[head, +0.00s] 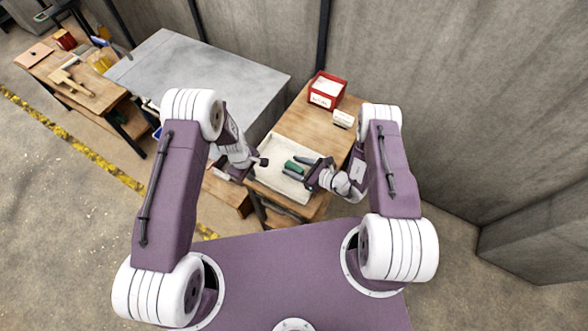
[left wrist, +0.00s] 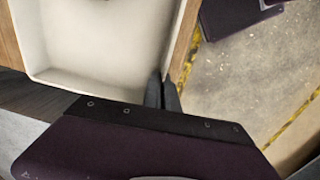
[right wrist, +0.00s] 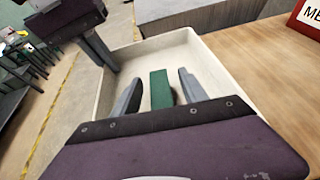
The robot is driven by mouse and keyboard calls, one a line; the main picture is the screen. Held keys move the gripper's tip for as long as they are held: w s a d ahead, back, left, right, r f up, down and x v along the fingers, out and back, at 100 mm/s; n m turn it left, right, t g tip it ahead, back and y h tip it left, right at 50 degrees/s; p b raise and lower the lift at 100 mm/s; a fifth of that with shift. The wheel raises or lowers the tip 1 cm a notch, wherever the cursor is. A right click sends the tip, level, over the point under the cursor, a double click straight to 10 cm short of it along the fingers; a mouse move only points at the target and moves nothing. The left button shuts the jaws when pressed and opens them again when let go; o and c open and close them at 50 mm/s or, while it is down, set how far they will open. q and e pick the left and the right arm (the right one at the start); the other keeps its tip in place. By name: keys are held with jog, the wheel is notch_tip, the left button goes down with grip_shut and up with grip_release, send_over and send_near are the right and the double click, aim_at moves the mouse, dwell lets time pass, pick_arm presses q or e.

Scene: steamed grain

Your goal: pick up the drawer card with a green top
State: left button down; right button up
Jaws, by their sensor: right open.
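A green-topped block, seemingly the drawer card (head: 294,167), lies in a cream tray (head: 262,183) on the wooden table. In the right wrist view the green block (right wrist: 160,90) stands between the two fingers of my right gripper (right wrist: 160,77), with a gap on each side. My right gripper (head: 291,167) is open. My left gripper (head: 262,162) is at the tray's left edge, its fingers together and nothing seen between them.
A red box (head: 326,90) with a white label and a small white item (head: 343,118) sit at the back of the wooden table (head: 300,125). A grey table (head: 205,75) stands to the left. A wall closes off the right side.

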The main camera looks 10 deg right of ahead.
aim_at(286, 163)
pick_arm(q)
jog(key=shift+w+a, duration=0.1)
pick_arm(e)
jog(key=x, duration=0.4)
jog(key=shift+a+f, duration=0.1)
jog(key=shift+a, duration=0.05)
jog(key=c, duration=0.7)
grip_shut()
notch_tip(286, 163, up, 10)
pick_arm(q)
jog(key=c, duration=1.6)
grip_release()
